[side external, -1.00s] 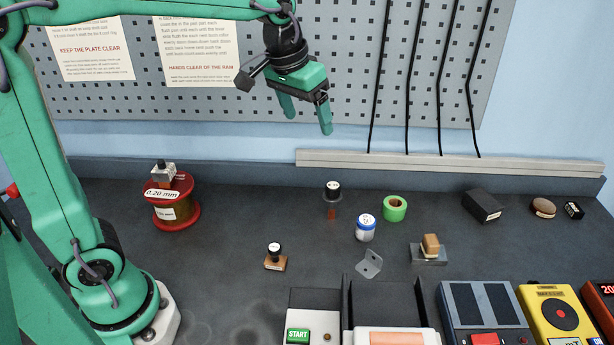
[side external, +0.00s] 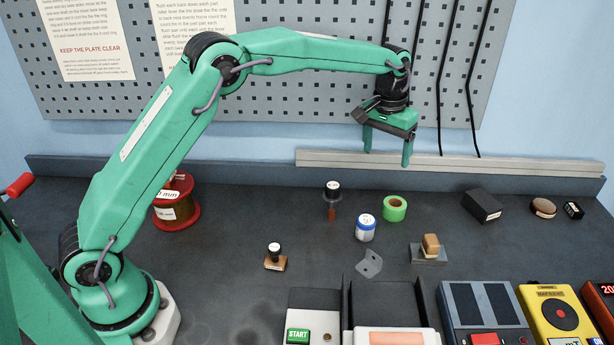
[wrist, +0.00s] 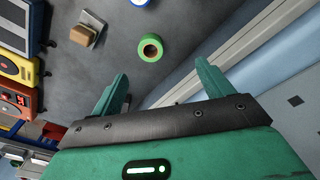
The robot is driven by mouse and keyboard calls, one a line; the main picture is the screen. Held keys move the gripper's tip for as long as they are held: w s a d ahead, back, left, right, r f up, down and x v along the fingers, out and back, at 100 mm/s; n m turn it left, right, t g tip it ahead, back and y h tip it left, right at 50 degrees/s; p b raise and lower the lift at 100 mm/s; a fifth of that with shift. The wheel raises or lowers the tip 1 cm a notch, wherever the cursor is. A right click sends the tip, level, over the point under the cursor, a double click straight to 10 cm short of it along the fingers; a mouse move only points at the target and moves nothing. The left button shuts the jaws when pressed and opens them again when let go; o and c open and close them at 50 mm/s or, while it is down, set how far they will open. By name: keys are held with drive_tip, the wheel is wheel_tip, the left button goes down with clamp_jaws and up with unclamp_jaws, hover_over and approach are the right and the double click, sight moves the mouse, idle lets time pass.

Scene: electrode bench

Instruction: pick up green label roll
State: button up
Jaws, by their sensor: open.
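The green label roll (side external: 394,208) lies on the dark bench, a bright green ring with a brown core. It also shows in the wrist view (wrist: 151,48), ahead of the fingertips and roughly between their lines. My gripper (side external: 387,160) is open and empty, pointing down, high above the bench and above the roll. In the wrist view my gripper (wrist: 160,80) shows its two green fingers spread apart, touching nothing.
A block on a grey base (side external: 430,248) sits in front, a black box (side external: 482,206) to the right. A grey rail (side external: 450,165) runs along the wall behind.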

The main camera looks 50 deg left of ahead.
drive_tip(key=g, duration=0.1)
hover_over(395, 203)
wheel_tip(395, 203, down, 9)
drive_tip(key=shift+w+d+f, duration=0.1)
drive_tip(key=shift+w, duration=0.05)
drive_tip(key=shift+f, duration=3.9)
drive_tip(key=c, duration=1.1)
drive_tip(key=shift+r, duration=0.15)
